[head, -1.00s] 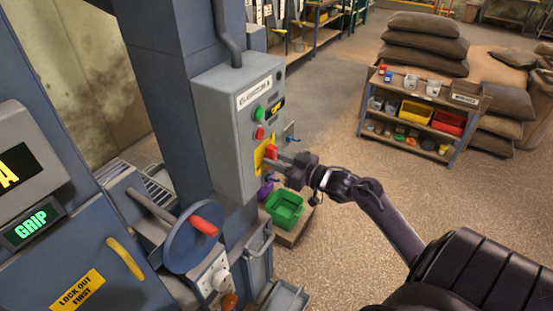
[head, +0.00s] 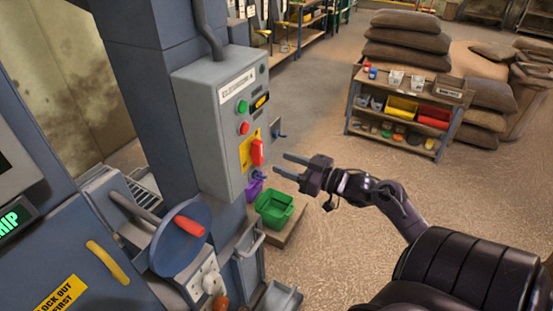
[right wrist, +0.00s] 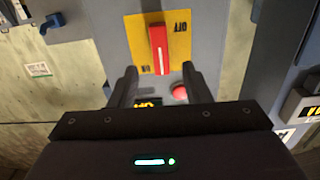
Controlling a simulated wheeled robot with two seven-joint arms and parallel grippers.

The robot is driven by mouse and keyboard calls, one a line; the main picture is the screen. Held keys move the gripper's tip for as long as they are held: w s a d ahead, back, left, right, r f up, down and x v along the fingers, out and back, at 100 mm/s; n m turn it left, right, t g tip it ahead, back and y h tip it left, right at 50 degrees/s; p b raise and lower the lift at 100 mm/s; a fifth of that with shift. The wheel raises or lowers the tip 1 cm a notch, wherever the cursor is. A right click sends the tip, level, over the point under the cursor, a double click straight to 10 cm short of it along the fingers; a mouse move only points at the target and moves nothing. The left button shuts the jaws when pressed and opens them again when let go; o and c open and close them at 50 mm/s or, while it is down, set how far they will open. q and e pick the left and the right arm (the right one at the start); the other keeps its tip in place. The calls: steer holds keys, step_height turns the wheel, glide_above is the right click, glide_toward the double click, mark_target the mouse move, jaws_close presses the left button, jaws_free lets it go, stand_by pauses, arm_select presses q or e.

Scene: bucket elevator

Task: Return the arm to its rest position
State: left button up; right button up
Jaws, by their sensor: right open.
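My right gripper (head: 281,165) is open and empty, in the air to the right of the grey control box (head: 217,155) in the head view. Its fingers point toward the red switch handle (head: 257,152) but stand apart from it. In the right wrist view the fingertips (right wrist: 159,72) show spread, with the red handle (right wrist: 158,50) beyond them on its yellow ON/OFF plate (right wrist: 181,45). The handle stands upright; which label it marks I cannot tell. My left gripper is not in view.
A blue handwheel (head: 181,238) is at lower left. A shelf cart (head: 403,115) stands farther back. Open floor (head: 330,250) lies to the right of the box.

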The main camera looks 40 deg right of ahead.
steer(key=shift+s, duration=0.1)
stand_by(0.4)
steer(key=s+a+f+m+g+h+b, duration=0.1)
steer(key=s+f+m+g+h+b, duration=0.2)
steer(key=f, duration=1.6)
steer(key=s+a+f+m+g+h+b, duration=0.1)
steer(key=s+f+m+g+h, duration=0.3)
steer(key=f, duration=1.5)
steer(key=s+a+f+n+g+y+b, duration=0.1)
steer(key=s+a+f+n+g, duration=0.1)
steer(key=s+a+f, duration=0.45)
steer(key=s+a+f+n+g+b, duration=0.1)
steer(key=s+a+f+g, duration=0.15)
steer(key=s+f, duration=0.75)
steer(key=s+a+f+n+g, duration=0.1)
steer(key=s+a+f+g, duration=0.1)
steer(key=s+a+f, duration=0.2)
steer(key=s+a+f+n+g+b, duration=0.1)
steer(key=s+a+f, duration=0.3)
steer(key=s, duration=0.6)
step_height(320, 180, down, 2)
steer(key=shift+a+f+n+g, duration=0.15)
steer(key=shift+n+g, duration=0.15)
steer(key=shift+g, duration=0.45)
